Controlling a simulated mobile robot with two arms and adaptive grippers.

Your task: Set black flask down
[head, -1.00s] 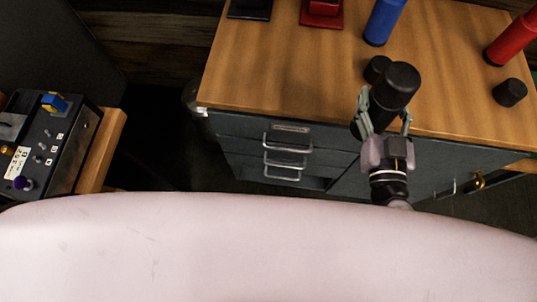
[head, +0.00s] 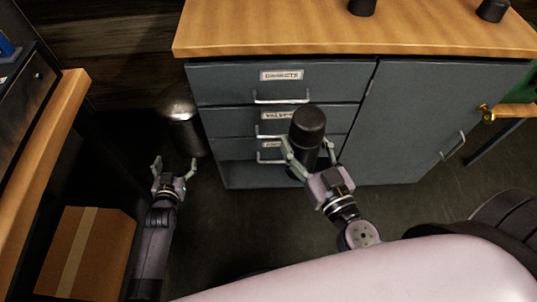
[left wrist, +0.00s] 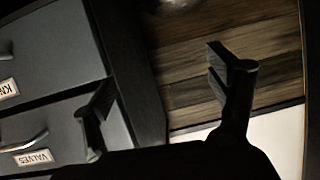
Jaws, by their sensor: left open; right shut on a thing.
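The black flask (head: 308,128) is upright in my right gripper (head: 310,158), in front of the cabinet drawers and below the counter top in the head view. The right fingers are closed around its sides, and its lower end is partly hidden by the gripper. My left gripper (head: 174,174) is open and empty, low to the left of the cabinet. In the left wrist view its two fingers (left wrist: 165,95) stand apart with nothing between them. The flask does not show in that view.
The grey cabinet (head: 405,120) has labelled drawers and a wooden top (head: 350,38) with dark cylinders at its back edge. A metal bin (head: 182,125) stands beside it. A cardboard box (head: 85,255) is at the lower left, by a wooden bench edge (head: 45,155). Open floor lies before the cabinet.

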